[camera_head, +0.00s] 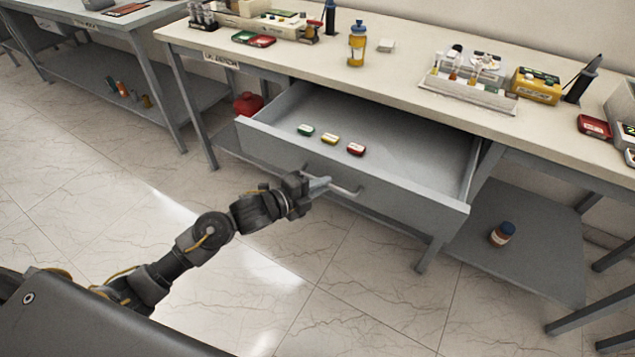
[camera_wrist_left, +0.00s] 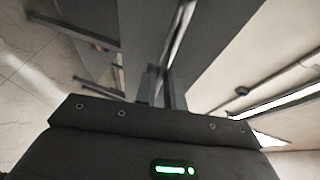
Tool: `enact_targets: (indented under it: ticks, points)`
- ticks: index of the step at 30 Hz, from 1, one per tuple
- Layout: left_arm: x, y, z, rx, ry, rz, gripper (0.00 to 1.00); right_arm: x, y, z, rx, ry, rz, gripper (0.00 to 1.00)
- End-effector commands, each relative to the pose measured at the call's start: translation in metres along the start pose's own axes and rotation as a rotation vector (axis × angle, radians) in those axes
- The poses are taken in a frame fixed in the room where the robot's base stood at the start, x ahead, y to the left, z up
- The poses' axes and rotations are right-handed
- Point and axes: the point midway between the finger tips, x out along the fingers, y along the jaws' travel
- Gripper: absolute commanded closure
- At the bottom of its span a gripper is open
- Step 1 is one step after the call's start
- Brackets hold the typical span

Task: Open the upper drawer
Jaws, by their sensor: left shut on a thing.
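The grey upper drawer (camera_head: 400,189) stands pulled well out from under the white workbench (camera_head: 420,62) in the head view. Three small items lie inside it: a green one (camera_head: 305,130), a yellow one (camera_head: 329,138) and a red one (camera_head: 356,149). The bar handle (camera_head: 345,190) runs along the drawer's front. My left gripper (camera_head: 318,184) is shut on the left part of the handle. In the left wrist view its fingers (camera_wrist_left: 162,88) close around a thin bar. My right gripper is not in view.
Bottles, a test-tube rack (camera_head: 468,85) and a yellow box (camera_head: 536,86) stand on the benchtop. A brown bottle (camera_head: 502,234) stands on the lower shelf at the right. A red object (camera_head: 248,104) is beneath the bench. The tiled floor before the drawer is clear.

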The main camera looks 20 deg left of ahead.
Motion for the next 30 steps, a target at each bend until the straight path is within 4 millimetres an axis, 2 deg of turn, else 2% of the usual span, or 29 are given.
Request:
enact_targets:
  ticks: [4, 5, 9, 20, 23, 30]
  points:
    - [0.000, 0.001, 0.000, 0.000, 0.001, 0.001, 1.00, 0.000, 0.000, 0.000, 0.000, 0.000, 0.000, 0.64]
    - [0.000, 0.001, 0.000, 0.000, 0.001, 0.001, 0.85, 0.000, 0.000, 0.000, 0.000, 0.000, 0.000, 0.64]
    - [-0.001, 0.001, 0.000, 0.000, 0.001, 0.001, 0.68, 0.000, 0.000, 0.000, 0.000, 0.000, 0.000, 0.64]
    - [-0.006, 0.001, 0.001, 0.001, -0.001, 0.001, 0.68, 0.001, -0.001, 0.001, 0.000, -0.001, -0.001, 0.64]
    - [-0.019, 0.002, 0.001, 0.002, -0.001, 0.001, 0.68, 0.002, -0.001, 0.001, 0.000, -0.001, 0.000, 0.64]
    - [-0.068, 0.003, 0.001, 0.003, 0.000, 0.004, 0.68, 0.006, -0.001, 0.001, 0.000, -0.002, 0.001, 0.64]
